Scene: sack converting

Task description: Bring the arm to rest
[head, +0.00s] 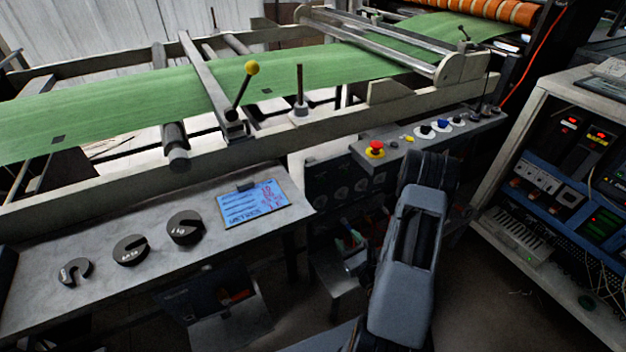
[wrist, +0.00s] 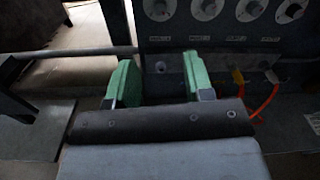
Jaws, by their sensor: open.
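My gripper shows in the wrist view (wrist: 160,82), with two green fingers standing apart and nothing between them. It points toward the lower front of the machine, below a dark panel of round dials (wrist: 215,15). In the head view my grey arm rises in front of the control panel, and the gripper is hidden or too unclear to make out there.
A grey shelf (head: 60,235) holds several slotted weights (head: 130,250) and a blue card (head: 252,203). A control strip with a red emergency button (head: 375,149) runs above my arm. A green web (head: 110,108) crosses the machine. An electrical cabinet (head: 560,265) stands at right.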

